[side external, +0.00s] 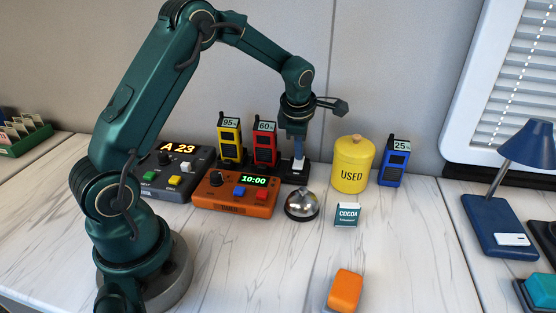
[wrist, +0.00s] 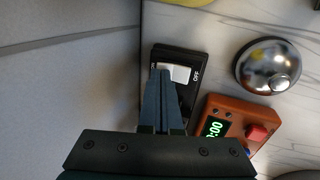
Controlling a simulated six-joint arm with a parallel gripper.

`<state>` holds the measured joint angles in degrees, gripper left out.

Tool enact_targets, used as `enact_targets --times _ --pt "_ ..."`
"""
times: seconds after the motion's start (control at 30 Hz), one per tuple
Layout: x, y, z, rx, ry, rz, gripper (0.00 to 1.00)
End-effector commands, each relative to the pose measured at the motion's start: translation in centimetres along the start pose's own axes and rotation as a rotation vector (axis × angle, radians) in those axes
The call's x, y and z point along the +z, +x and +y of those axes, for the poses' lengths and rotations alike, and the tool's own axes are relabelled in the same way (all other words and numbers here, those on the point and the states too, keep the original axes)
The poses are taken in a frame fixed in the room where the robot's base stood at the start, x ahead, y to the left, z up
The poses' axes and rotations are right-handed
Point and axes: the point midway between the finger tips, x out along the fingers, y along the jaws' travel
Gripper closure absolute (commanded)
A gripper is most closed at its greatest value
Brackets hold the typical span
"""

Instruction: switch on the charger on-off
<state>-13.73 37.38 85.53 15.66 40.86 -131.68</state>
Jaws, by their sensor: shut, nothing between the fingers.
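The charger's black base (side external: 295,178) stands at the back of the desk, with a yellow radio (side external: 229,139) reading 95 and a red radio (side external: 264,146) reading 60 upright in it. Its white on-off rocker (wrist: 181,74) sits on the black switch plate (wrist: 191,57), between an ON label at left and an OFF label at right. My gripper (wrist: 161,73) is shut and empty, pointing down. Its fingertips overlap the ON-side end of the rocker in the wrist view and hide part of it. I cannot tell whether they touch it.
A bell (side external: 302,204) and an orange timer (side external: 235,193) reading 10:00 stand in front of the charger. A yellow USED canister (side external: 352,166) and a blue radio (side external: 394,162) reading 25 stand to the right. A cocoa box (side external: 347,215) is nearer.

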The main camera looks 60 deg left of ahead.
Motion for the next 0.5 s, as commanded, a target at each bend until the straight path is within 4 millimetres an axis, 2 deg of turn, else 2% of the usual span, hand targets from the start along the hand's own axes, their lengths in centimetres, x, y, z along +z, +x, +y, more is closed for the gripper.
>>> enact_targets --times 0.5 --pt "0.0 0.49 0.15 0.0 0.0 0.0 1.0"
